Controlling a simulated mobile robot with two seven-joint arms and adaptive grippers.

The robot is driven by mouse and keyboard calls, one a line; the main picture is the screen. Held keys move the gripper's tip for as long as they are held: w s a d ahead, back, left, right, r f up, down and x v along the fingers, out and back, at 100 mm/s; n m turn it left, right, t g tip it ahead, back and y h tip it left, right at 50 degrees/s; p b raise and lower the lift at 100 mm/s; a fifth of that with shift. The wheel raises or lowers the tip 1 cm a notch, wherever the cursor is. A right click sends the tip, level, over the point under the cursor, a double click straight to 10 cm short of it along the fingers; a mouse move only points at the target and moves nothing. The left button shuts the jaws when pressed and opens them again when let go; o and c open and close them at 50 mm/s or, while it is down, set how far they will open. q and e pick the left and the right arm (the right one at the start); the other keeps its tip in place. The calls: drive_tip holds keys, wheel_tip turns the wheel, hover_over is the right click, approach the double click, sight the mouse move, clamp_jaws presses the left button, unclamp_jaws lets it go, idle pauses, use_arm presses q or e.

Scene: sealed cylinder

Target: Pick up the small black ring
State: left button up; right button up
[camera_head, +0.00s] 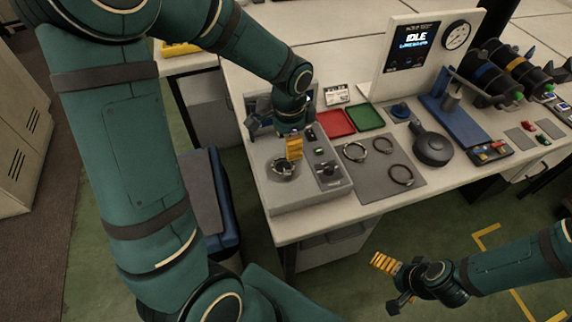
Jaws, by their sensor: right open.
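Three rings lie on a grey mat (374,185) on the workbench. The dark ring (402,184) nearest the front looks black; another ring (354,160) lies at the left and a third ring (383,152) at the back, both looking more metallic. My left gripper (293,150) points down over a grey device at the left of the mat, above a round metal fitting (283,167); its finger opening is not clear. My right gripper (386,283) is open and empty, off the bench's front edge and lower in the picture than the rings.
Red (336,123) and green (366,117) trays lie behind the mat. A round black object (433,148) stands right of the rings. A panel with an IDLE screen (412,45) and gauge stands behind, with a blue stand (452,121) and dark cylinders (487,75) at the right.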

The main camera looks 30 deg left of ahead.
use_arm(q)
drive_tip(key=b, duration=0.1)
hover_over(286, 173)
drive_tip(key=f, duration=0.4)
drive_tip(key=w+f, duration=0.1)
drive_tip(key=f, duration=0.1)
drive_tip(key=shift+d+f, duration=0.1)
drive_tip(key=shift+f, duration=0.2)
drive_tip(key=shift+s+a+f+b, duration=0.15)
drive_tip(key=shift+f+b, duration=0.3)
drive_tip(key=shift+f, duration=0.9)
drive_tip(key=shift+w+a+f+b, duration=0.1)
drive_tip(key=shift+f+b, duration=0.3)
drive_tip(key=shift+f, duration=0.95)
clamp_jaws()
